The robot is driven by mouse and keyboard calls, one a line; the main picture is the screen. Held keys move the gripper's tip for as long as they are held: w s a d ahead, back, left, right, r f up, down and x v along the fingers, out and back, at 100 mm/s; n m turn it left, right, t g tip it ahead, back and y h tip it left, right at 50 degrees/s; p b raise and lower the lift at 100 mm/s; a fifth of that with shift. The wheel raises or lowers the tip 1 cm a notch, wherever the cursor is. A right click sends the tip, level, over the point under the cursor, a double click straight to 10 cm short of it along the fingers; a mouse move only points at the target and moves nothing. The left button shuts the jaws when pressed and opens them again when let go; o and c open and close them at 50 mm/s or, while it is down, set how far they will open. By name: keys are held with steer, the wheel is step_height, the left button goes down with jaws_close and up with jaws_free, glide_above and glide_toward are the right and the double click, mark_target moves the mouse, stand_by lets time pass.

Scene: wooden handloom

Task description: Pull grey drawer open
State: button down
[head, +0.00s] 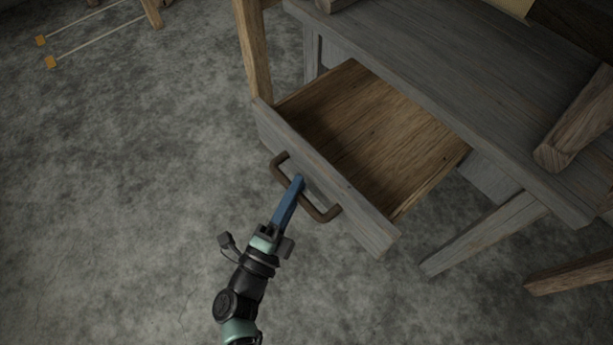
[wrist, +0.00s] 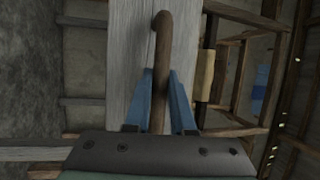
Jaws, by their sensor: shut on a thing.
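The grey drawer (head: 325,178) is pulled well out from under the grey wooden bench (head: 420,75) in the head view. Its brown wooden inside (head: 375,120) shows and looks empty. A brown bar handle (head: 325,213) is on its front. My gripper (head: 297,183) is at the middle of the handle, its blue fingers shut on it. In the wrist view the handle (wrist: 161,45) runs between the two blue fingers (wrist: 160,95), with the grey drawer front (wrist: 127,50) behind it.
A light wooden post (head: 254,50) stands close to the drawer's far left corner. A bench leg (head: 485,235) slants down at the right, and a thick wooden beam (head: 578,120) is above it. The concrete floor (head: 120,200) at the left is clear.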

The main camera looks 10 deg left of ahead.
stand_by(0.3)
steer(key=c, duration=0.8)
jaws_free()
steer(key=shift+o, duration=0.2)
steer(key=shift+s, duration=0.1)
steer(key=p+v, duration=0.1)
steer(key=v, duration=1.2)
steer(key=shift+a+f, duration=0.1)
steer(key=shift+f, duration=0.05)
